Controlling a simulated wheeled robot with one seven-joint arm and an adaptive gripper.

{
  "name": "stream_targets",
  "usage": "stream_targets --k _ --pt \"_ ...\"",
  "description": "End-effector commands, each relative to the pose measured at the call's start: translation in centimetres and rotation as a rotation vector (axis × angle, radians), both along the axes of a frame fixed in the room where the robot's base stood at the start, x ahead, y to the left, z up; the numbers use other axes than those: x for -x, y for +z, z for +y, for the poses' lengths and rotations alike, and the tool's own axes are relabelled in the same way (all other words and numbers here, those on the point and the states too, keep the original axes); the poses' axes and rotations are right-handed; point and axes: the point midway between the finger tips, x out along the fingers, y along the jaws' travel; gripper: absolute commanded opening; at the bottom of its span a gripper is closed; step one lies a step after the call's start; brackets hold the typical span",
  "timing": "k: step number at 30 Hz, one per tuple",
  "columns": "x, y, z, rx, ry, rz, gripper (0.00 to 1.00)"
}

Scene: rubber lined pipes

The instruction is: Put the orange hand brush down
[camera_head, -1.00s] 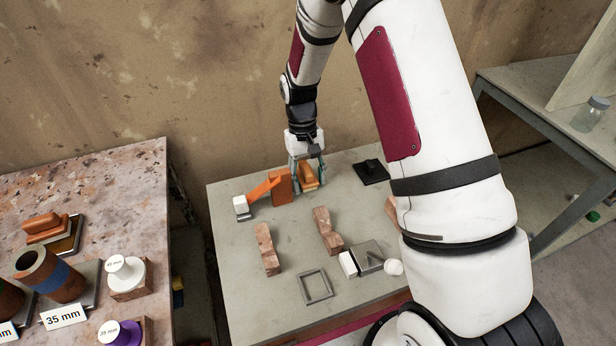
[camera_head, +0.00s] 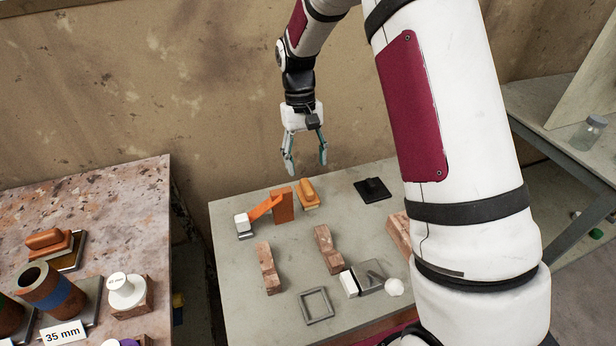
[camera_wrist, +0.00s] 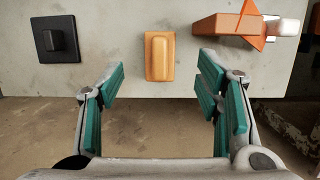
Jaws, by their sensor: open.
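The orange hand brush (camera_head: 307,194) rests on the grey table (camera_head: 235,290), near its back edge, just right of an upright orange block. In the wrist view the brush (camera_wrist: 159,57) lies on the table top with its orange handle up, ahead of the fingers and between their lines. My gripper (camera_head: 305,168) is open and empty in the air above and behind the brush, apart from it. Its teal finger pads also show wide apart in the wrist view (camera_wrist: 160,92).
The orange block with a slanted arm (camera_head: 282,206) stands close left of the brush. A black square piece (camera_head: 373,190) lies to its right. Wooden blocks (camera_head: 268,268), a grey square frame (camera_head: 316,305) and a white ball (camera_head: 393,287) are nearer. A stained table (camera_head: 110,200) stands left.

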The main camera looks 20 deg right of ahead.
Motion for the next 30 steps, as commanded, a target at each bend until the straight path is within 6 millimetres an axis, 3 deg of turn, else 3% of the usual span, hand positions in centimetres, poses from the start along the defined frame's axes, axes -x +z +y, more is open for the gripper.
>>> stream_targets --k 4,11,16,24,30 --pt "-0.4 1.5 0.0 0.0 0.0 -0.001 0.59" --pt "-0.4 2.2 0.0 0.0 0.0 -0.002 0.59" --pt "1.2 5.5 0.0 0.0 -0.001 -0.039 0.59" --pt "8.5 14.1 -0.2 -0.001 -0.002 -0.154 0.59" --pt "15.2 18.1 -0.3 -0.003 -0.003 -0.239 0.59"
